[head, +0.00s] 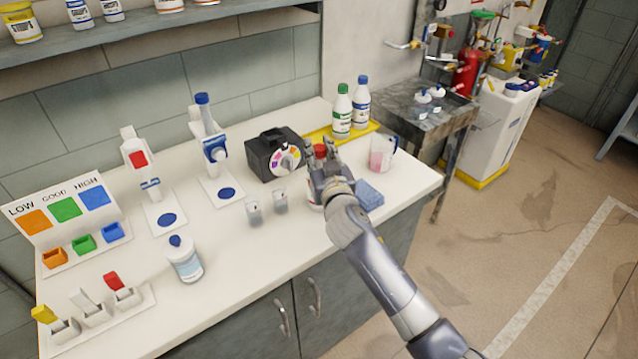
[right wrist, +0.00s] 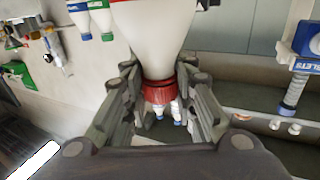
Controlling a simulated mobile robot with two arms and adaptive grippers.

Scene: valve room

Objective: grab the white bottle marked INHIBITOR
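A white bottle with a red cap shows in the head view (head: 313,195) at the front right of the bench, mostly hidden behind my right gripper. In the right wrist view the white bottle (right wrist: 157,32) appears with its red cap (right wrist: 158,92) between the fingers. No label wording on it is readable. My right gripper (head: 322,162) is over the bottle top. In the right wrist view its fingers (right wrist: 158,85) stand on both sides of the cap, with small gaps visible. My left gripper is not in view.
A blue sponge-like block (head: 369,195) lies right of the bottle. A black tester (head: 272,155) and two small vials (head: 255,213) are left.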

